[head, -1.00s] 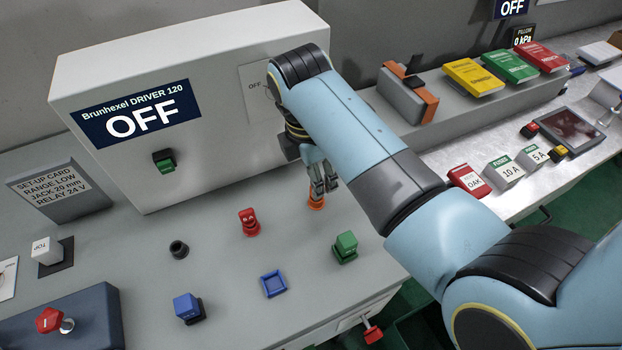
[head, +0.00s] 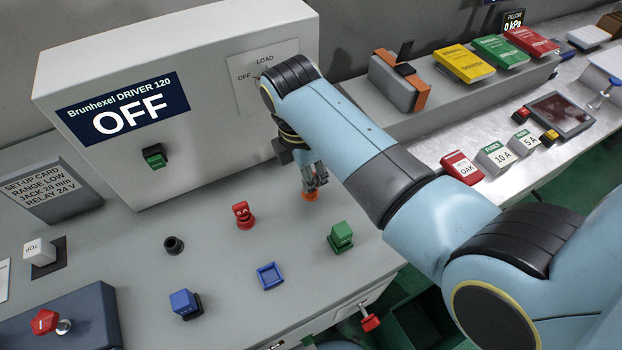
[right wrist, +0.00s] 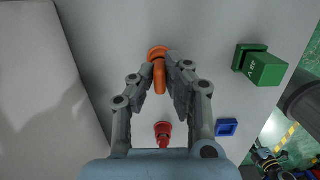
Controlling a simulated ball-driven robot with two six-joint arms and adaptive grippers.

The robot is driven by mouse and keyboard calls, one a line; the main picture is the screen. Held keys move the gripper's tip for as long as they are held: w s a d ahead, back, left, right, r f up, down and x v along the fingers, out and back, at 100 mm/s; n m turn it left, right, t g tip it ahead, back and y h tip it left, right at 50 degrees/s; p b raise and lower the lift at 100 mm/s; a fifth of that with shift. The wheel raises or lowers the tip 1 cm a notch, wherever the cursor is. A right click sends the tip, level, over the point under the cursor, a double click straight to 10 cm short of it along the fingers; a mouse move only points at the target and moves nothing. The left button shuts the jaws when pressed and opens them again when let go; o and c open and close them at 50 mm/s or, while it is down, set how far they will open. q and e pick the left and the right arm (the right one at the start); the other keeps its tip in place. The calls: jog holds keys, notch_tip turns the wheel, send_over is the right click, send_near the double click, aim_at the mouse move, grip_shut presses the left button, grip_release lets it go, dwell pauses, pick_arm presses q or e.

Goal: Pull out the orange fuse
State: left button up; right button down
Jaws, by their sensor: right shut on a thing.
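The orange fuse (right wrist: 159,77) stands on the grey bench top in front of the machine cabinet. Its orange base (head: 310,195) shows under my right gripper (head: 315,180) in the head view. In the right wrist view the fingers of my right gripper (right wrist: 160,88) are on both sides of the fuse and shut on it. Most of the fuse is hidden by the fingers in the head view. I cannot tell whether it sits in its socket or is lifted. My left gripper is not in view.
A red plug-like piece (head: 243,215), a green block (head: 340,237), a blue block (head: 185,304), an empty blue square socket (head: 270,276) and a black round socket (head: 174,245) are on the bench. The cabinet (head: 210,120) stands close behind, its screen reading OFF.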

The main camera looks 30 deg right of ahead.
jog(key=shift+r, duration=0.15)
jog(key=shift+r, duration=2.9)
jog(key=shift+r, duration=1.25)
jog(key=shift+a, duration=0.1)
